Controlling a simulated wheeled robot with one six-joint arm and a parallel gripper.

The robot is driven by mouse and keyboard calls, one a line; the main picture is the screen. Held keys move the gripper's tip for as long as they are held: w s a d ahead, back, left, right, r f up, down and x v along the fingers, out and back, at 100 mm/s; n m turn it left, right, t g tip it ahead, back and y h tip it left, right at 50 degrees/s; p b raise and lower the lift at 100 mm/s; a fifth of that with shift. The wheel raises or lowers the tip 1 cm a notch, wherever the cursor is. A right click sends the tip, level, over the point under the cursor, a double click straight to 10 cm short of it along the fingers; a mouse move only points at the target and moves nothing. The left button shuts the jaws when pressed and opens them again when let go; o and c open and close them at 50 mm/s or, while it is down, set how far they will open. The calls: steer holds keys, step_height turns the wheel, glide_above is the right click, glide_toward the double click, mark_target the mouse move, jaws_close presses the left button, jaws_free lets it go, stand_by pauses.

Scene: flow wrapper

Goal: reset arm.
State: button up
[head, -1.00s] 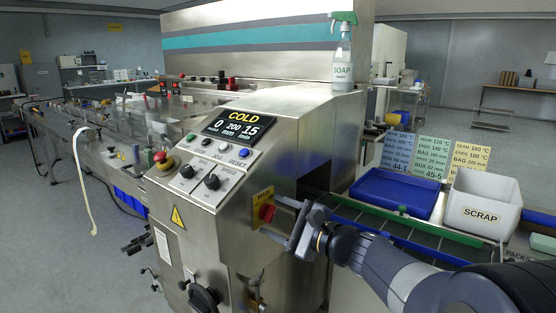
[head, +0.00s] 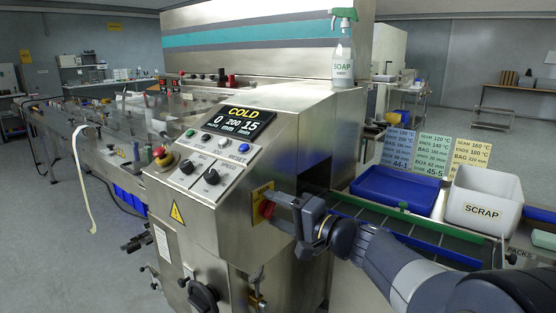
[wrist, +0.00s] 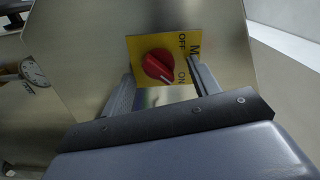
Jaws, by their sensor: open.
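My gripper (head: 283,208) is in front of the yellow main switch plate (head: 257,203) on the machine's front. In the wrist view the gripper (wrist: 160,72) is open, with one finger on each side of the red rotary knob (wrist: 158,65). Clear space shows between the knob and each finger, and I cannot tell whether either touches it. The knob's pale mark points toward the word ON on the yellow plate (wrist: 183,45). In the head view one finger partly covers the red knob (head: 266,209).
The machine's display (head: 238,122) reads COLD, 0, 200 and 15. A red emergency button (head: 162,157) stands left of the control panel. Right of my gripper are a conveyor (head: 410,232), a blue tray (head: 398,190) and a white SCRAP bin (head: 483,200).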

steer(key=n+p, duration=0.2)
steer(key=n, duration=0.2)
steer(key=shift+r, duration=0.2)
steer(key=shift+n+p, duration=0.65)
steer(key=shift+n, duration=0.65)
steer(key=shift+s+d, duration=0.3)
steer(key=shift+f, duration=0.15)
